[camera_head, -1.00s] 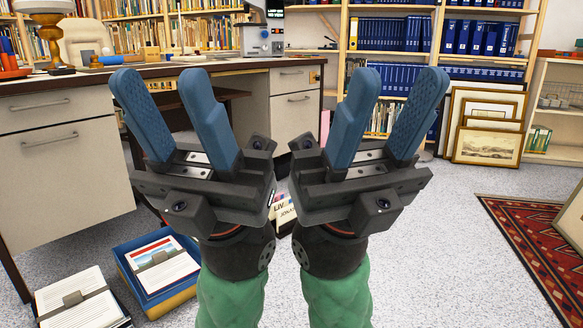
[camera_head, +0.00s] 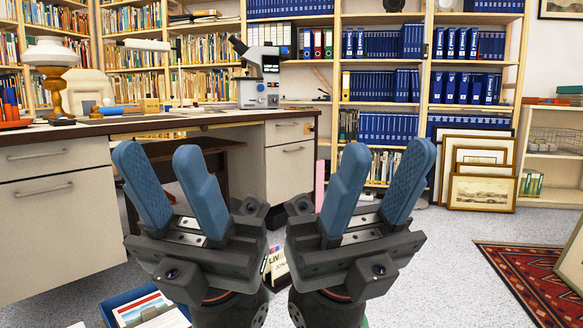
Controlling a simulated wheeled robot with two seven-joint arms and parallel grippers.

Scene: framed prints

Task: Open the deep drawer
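The desk (camera_head: 200,123) has two drawer pedestals. The left pedestal has a shallow drawer (camera_head: 52,156) above a deep drawer (camera_head: 55,220), each with a metal bar handle. The right pedestal has a shallow drawer (camera_head: 289,131) above a deep drawer (camera_head: 290,176), also with handles. All these drawers look shut. I cannot tell which deep drawer the task means. My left gripper (camera_head: 172,185) is open and empty, in front of the desk's knee space. My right gripper (camera_head: 377,185) is open and empty, to its right. Neither touches the desk.
A microscope (camera_head: 260,75) and a lamp (camera_head: 50,75) stand on the desk. A blue box (camera_head: 120,308) lies on the floor at lower left. Framed prints (camera_head: 482,192) lean against shelves at right. A red rug (camera_head: 530,280) lies at right; grey floor (camera_head: 440,250) is open before it.

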